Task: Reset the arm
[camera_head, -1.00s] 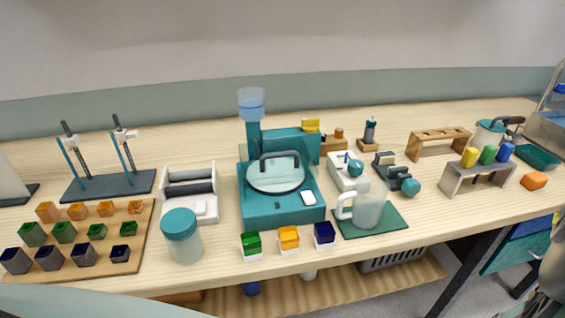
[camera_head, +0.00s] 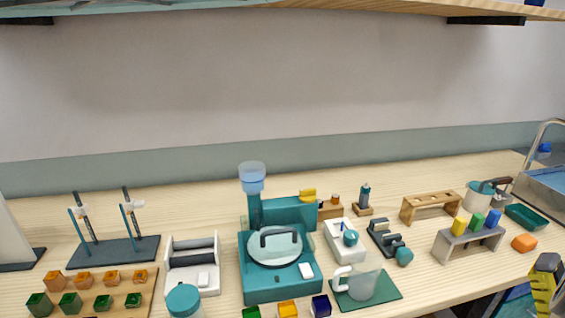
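My gripper cannot be made out in the head view. The workbench (camera_head: 120,205) fills the lower part of the picture. A dark stand (camera_head: 115,252) at the left holds two uprights with thin teal rods (camera_head: 78,229) clamped on them. A teal machine (camera_head: 280,288) with a round lid and a clear blue-topped container stands in the middle. A glass mug (camera_head: 362,283) stands on a dark green mat (camera_head: 388,292) to its right.
Several coloured blocks lie on a wooden tray (camera_head: 152,290). A grey rack (camera_head: 470,250) with coloured pieces and an orange block (camera_head: 524,243) are at right. A grey and yellow item (camera_head: 543,287), unclear, is beyond the front edge. A shelf (camera_head: 390,6) runs overhead.

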